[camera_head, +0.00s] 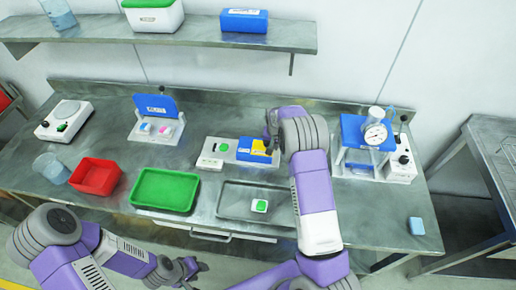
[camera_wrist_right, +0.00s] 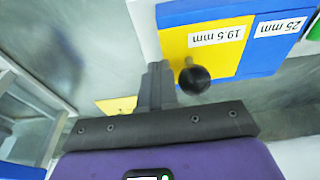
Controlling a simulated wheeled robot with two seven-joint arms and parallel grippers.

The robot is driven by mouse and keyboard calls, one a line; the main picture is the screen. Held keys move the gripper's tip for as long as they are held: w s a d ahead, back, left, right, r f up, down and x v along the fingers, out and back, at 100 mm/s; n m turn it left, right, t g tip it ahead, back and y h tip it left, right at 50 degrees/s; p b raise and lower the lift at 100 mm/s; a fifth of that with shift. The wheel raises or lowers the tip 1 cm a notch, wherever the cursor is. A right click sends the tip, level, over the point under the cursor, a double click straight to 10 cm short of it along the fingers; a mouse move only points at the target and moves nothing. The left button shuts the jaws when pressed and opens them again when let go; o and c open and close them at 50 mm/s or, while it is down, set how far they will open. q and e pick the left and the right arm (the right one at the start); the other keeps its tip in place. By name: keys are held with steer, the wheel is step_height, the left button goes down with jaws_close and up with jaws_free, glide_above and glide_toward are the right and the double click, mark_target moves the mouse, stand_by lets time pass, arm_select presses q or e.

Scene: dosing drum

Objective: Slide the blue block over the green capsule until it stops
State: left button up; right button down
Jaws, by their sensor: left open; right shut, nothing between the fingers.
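The blue block (camera_head: 245,145), with a yellow part, sits on a white base (camera_head: 209,163) on the bench; a green round shape (camera_head: 223,146) on the base, probably the green capsule, is left of the block. In the right wrist view the blue block (camera_wrist_right: 262,62) is labelled 25 mm, and its yellow part reads 19.5 mm and carries a black knob (camera_wrist_right: 195,78). My right gripper (camera_head: 270,147) is shut and empty at the block's right end; its fingers (camera_wrist_right: 155,85) are beside the knob, contact unclear. My left gripper (camera_head: 192,268) is open and empty, low in front of the bench.
A grey tray (camera_head: 233,208) holds a white piece with a green top (camera_head: 260,205). A green tray (camera_head: 165,190) and a red bin (camera_head: 95,176) lie left. A gauge stand (camera_head: 365,145) is right of my right arm. The shelf (camera_head: 200,38) is above.

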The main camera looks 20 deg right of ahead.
mark_target(251, 146)
steer(key=shift+w+a+b, duration=0.25)
steer(key=shift+w+a, duration=0.75)
steer(key=shift+a, duration=0.65)
steer(key=shift+w+a+b, duration=0.2)
steer(key=shift+w+a, duration=0.8)
steer(key=shift+a, duration=0.6)
steer(key=shift+w+a+b, duration=0.25)
steer(key=shift+w+a, duration=0.75)
steer(key=shift+a, duration=0.65)
steer(key=shift+d, duration=0.1)
steer(key=shift+s+d, duration=0.4)
steer(key=shift+d, duration=0.15)
step_height(251, 146, up, 8)
steer(key=p, duration=0.4)
